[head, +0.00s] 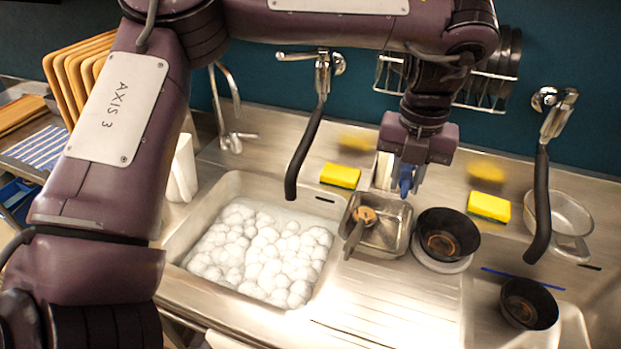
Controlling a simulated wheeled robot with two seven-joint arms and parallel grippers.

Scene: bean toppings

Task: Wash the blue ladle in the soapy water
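My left gripper (408,180) hangs pointing down at the back of the counter, just behind a small metal tray (397,243). A blue piece (406,178) shows at its fingers; it may be part of the blue ladle, but its shape is mostly hidden. I cannot tell whether the fingers are shut on it. A ladle-like tool with a brown-stained head (364,215) and a dark handle lies in the tray's left side. Soapy water with thick white foam (262,250) fills the left sink basin (208,203). My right gripper is out of view.
Yellow sponges (340,176) (489,207) lie behind the basins. Black bowls (448,234) (529,303) and a glass bowl (558,214) stand at the right. Black-hosed faucets (304,150) (541,205) overhang the counter. A dish rack (490,85) is on the wall.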

